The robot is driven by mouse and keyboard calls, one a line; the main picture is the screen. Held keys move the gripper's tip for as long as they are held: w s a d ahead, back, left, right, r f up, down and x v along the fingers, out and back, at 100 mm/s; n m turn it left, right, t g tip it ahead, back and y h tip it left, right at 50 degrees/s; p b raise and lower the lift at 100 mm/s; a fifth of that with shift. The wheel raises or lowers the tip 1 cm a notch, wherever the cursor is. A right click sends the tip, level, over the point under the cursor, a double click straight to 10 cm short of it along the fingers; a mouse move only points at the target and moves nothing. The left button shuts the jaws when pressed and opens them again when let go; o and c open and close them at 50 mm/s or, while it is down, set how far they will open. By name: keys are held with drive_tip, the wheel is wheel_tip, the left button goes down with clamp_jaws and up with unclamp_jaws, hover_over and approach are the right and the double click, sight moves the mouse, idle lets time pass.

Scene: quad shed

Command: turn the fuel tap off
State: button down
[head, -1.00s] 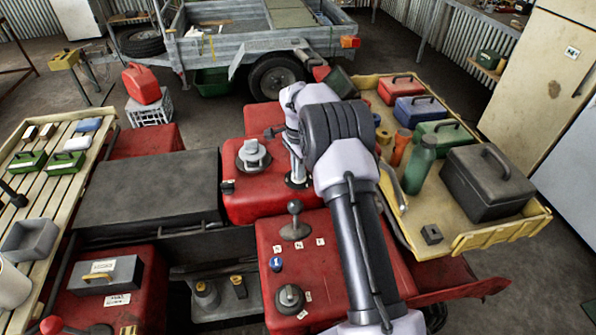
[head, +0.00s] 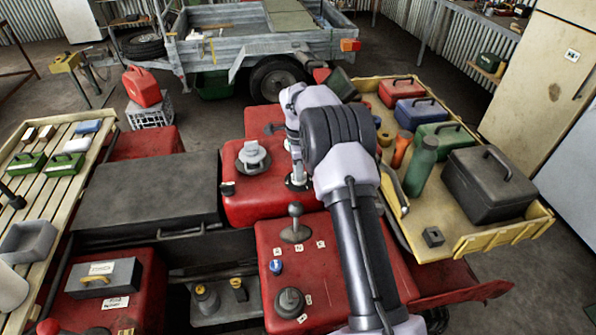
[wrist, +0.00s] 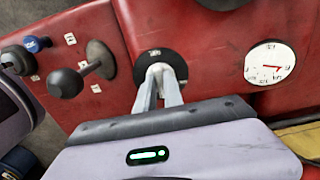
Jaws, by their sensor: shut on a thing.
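The fuel tap appears to be the round black fitting with a small label (wrist: 178,57) on the red bodywork in the wrist view. My gripper (wrist: 160,72) reaches down onto its middle, its two pale fingers close together and shut on the tap's handle. The fingers hide most of the handle, so I cannot tell which way it points. In the head view my gripper (head: 297,174) stands over the black disc of the tap (head: 297,186) on the red tank, partly behind my arm.
A grey filler cap (head: 252,155) sits left of the tap. A ball-topped lever (head: 295,222), a blue knob (head: 275,266) and a black dial (head: 290,301) are on the nearer red panel. A white gauge (wrist: 270,63) is right of the tap in the wrist view.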

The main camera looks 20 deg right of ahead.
drive_tip(key=c, duration=1.5)
unclamp_jaws()
drive_tip(key=shift+o, duration=0.2)
wheel_tip(320, 180, up, 18)
drive_tip(key=p, duration=0.5)
drive_tip(key=shift+f, duration=0.25)
